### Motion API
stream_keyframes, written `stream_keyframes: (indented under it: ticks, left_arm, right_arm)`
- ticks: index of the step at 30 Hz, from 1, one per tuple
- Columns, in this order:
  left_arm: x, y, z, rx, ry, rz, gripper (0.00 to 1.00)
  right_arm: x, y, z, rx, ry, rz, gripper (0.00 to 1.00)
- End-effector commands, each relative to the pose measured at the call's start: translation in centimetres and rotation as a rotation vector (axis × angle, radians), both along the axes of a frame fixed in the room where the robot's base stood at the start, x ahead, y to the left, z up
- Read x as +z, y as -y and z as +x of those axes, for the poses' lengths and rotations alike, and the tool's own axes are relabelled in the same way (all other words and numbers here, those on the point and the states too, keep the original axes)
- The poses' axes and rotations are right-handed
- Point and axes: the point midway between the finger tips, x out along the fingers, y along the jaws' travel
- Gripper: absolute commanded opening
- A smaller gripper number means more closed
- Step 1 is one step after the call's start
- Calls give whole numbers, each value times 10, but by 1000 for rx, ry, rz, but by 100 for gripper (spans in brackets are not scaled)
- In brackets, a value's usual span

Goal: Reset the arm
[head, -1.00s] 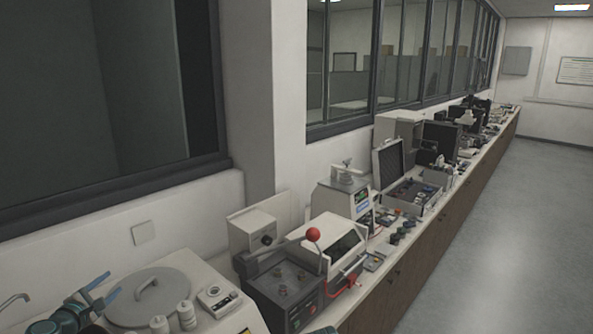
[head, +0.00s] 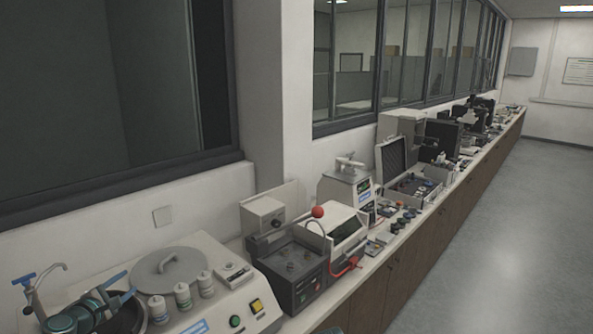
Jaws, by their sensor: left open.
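My left gripper (head: 129,285) is at the lower left, with two blue fingers spread apart and nothing seen between them. It is over a black round bowl (head: 131,318) at the left end of a grey-white machine, left of its bottles and lid. A white machine with a clamp-like top (head: 347,188), possibly the mounting press, stands farther along the bench, well away from the gripper. My right gripper does not show.
A grey round lid (head: 169,268) and three small bottles (head: 183,297) are close to my left gripper. A tap (head: 40,290) stands at far left. A dark machine with a red-knobbed lever (head: 317,212) is beyond. The floor (head: 490,220) at right is clear.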

Motion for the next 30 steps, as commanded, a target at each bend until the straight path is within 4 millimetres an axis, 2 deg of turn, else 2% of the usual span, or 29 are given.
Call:
stream_keyframes:
  ticks: [8,14,17,20,22,24,27,30]
  left_arm:
    - [-22,50,12,-126,-62,90,52]
    - [-49,109,20,-285,-135,205,52]
    - [-69,149,20,-395,-182,287,52]
    - [-96,203,15,-553,-242,403,52]
    - [-121,247,5,-696,-293,510,52]
    - [-146,290,-10,-852,-343,628,52]
    - [-179,341,-39,-1070,-408,795,52]
    - [-208,381,-72,-1284,-469,966,52]
  right_arm:
    - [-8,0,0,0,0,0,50]
    - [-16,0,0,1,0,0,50]
    - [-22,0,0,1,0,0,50]
    - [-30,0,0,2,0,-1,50]
    - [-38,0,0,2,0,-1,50]
    - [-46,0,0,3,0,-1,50]
    - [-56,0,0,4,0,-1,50]
    - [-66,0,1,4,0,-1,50]
